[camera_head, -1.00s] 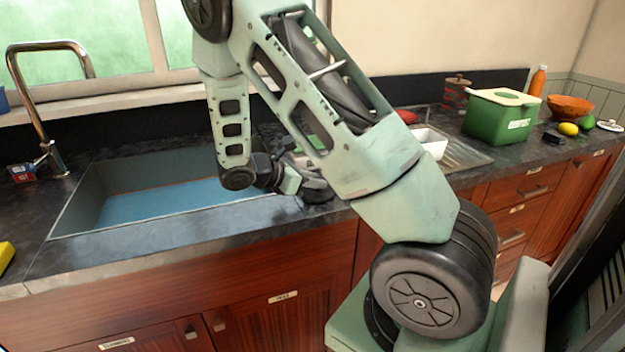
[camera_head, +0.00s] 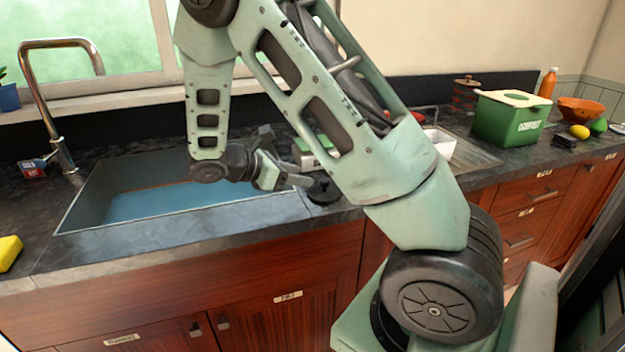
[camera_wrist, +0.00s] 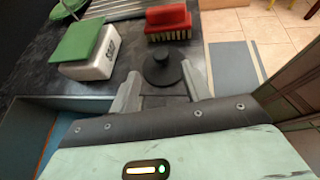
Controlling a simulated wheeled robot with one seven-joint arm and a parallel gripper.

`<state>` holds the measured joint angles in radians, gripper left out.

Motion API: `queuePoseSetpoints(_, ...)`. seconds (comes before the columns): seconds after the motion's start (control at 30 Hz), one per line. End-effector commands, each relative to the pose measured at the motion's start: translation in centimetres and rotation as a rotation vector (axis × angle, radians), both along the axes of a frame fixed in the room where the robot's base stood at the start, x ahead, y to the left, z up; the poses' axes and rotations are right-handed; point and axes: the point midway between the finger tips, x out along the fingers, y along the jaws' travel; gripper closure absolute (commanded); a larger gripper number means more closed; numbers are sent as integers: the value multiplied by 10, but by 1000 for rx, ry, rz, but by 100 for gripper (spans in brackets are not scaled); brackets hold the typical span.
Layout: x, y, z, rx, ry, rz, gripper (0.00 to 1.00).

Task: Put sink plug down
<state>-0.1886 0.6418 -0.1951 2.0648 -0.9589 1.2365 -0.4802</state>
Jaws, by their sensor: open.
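The sink plug is a black disc with a knob (camera_head: 323,191). It lies flat on the dark counter just right of the sink basin, near the front edge. In the wrist view the plug (camera_wrist: 162,70) sits just ahead of and between the fingertips, with no finger seen gripping it. My gripper (camera_head: 296,181) is open and points right toward the plug from over the sink's right end. Its two spread fingers also show in the wrist view (camera_wrist: 161,85).
A white soap box with a green top (camera_wrist: 92,50) and a red brush (camera_wrist: 168,22) stand behind the plug. The blue-floored sink (camera_head: 160,203) is at left under a tall faucet (camera_head: 60,100). A green compost bin (camera_head: 507,118) stands at the back right. The counter's front edge is close.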

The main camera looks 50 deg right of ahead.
Motion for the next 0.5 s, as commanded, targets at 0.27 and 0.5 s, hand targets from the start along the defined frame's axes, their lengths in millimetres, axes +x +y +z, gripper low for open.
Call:
queuePoseSetpoints(0.27, 13, 34, 17, -1, -2, 0, 53)
queuePoseSetpoints(0.5, 14, 43, 20, 11, -8, -2, 53)
